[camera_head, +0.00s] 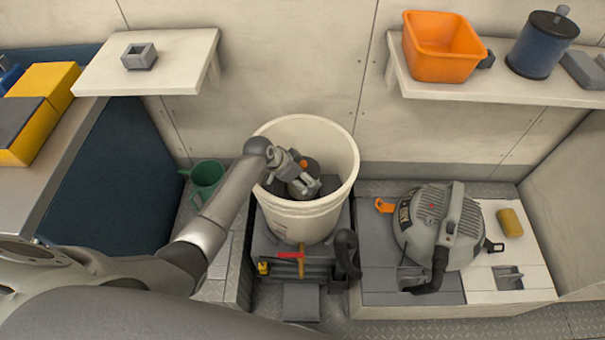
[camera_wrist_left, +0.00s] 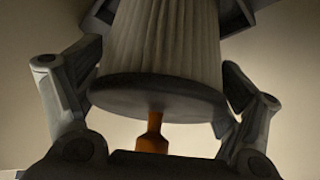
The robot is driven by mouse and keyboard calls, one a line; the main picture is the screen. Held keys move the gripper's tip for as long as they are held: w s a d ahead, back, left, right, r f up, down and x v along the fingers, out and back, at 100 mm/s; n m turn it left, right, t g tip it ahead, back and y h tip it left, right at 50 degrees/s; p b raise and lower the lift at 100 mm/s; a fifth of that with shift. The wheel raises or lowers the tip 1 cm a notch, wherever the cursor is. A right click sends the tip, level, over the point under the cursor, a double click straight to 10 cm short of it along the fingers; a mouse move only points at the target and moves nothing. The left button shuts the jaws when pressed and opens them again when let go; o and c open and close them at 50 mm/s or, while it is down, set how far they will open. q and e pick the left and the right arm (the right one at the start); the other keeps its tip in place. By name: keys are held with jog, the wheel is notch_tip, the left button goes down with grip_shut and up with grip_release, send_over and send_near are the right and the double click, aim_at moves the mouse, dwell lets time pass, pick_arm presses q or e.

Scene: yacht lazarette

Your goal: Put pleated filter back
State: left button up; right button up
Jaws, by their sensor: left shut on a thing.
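My left gripper (camera_head: 301,173) reaches down into the mouth of a white bucket (camera_head: 305,217). In the left wrist view its two fingers flank the pleated filter (camera_wrist_left: 168,40), which has pale pleats and a dark round end plate (camera_wrist_left: 158,97). The gripper is shut on the filter. An orange-brown stem (camera_wrist_left: 152,138) shows between the plate and my gripper's palm. In the head view the filter is mostly hidden by the gripper; a dark round part and an orange spot show there. A grey vacuum head (camera_head: 437,225) with orange and black latches rests on the bench to the right. My right gripper is not in view.
An orange bin (camera_head: 440,46) and a blue canister (camera_head: 541,45) stand on the right shelf. A grey square ring (camera_head: 139,57) sits on the left shelf.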

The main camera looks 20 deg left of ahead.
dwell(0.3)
pick_arm(q)
jog(key=o, duration=0.8)
jog(key=shift+f, duration=0.1)
jog(key=shift+s, duration=0.1)
jog(key=shift+s+a+r, duration=0.1)
jog(key=shift+a+r, duration=0.2)
jog(key=shift+r, duration=0.15)
jog(key=v, duration=1.1)
